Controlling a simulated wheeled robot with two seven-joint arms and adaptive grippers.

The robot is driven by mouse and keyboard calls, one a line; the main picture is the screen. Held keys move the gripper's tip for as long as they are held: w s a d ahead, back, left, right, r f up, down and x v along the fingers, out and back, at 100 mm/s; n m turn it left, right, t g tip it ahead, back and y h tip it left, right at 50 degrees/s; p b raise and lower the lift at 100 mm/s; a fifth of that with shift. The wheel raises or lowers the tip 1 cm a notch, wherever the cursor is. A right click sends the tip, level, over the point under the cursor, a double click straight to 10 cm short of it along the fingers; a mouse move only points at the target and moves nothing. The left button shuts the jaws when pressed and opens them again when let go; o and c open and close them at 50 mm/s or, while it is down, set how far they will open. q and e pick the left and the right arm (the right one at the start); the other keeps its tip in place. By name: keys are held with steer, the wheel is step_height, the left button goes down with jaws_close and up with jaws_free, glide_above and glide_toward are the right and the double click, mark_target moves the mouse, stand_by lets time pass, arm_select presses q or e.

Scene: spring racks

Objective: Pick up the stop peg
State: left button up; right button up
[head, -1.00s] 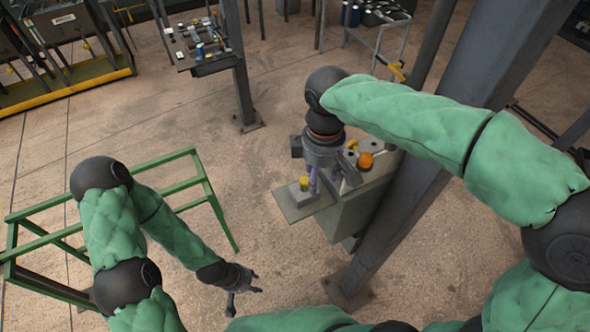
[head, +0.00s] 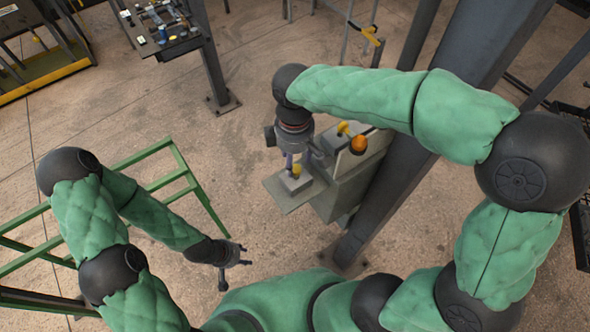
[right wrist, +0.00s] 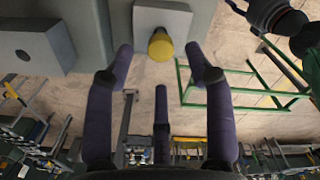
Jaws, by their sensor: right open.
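The yellow-topped stop peg (head: 297,170) stands on a small grey block (head: 296,184) on a flat ledge. In the right wrist view the yellow peg (right wrist: 160,46) shows at the top middle, on the pale block (right wrist: 177,18). My right gripper (head: 292,162) is at the peg, pointing down. In the right wrist view its purple fingers (right wrist: 158,58) are spread, one either side of the peg in the picture, with a third finger below. No contact shows. My left gripper (head: 244,256) is open and empty, away to the left above the floor.
The ledge (head: 283,196) juts from a grey-green cabinet (head: 350,185) bearing an orange knob (head: 358,145) and a yellow part (head: 343,128). A thick grey post (head: 400,170) stands right of it. A green frame (head: 150,185) is at left. Open floor lies between.

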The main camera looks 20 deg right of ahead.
mark_target(296, 168)
steer(key=f, duration=0.3)
steer(key=shift+s+d+f, duration=0.1)
steer(key=shift+s+f, duration=0.15)
steer(key=shift+s, duration=0.1)
steer(key=shift+w+f, duration=0.15)
steer(key=shift+f, duration=0.25)
jaws_close()
steer(key=shift+r, duration=0.1)
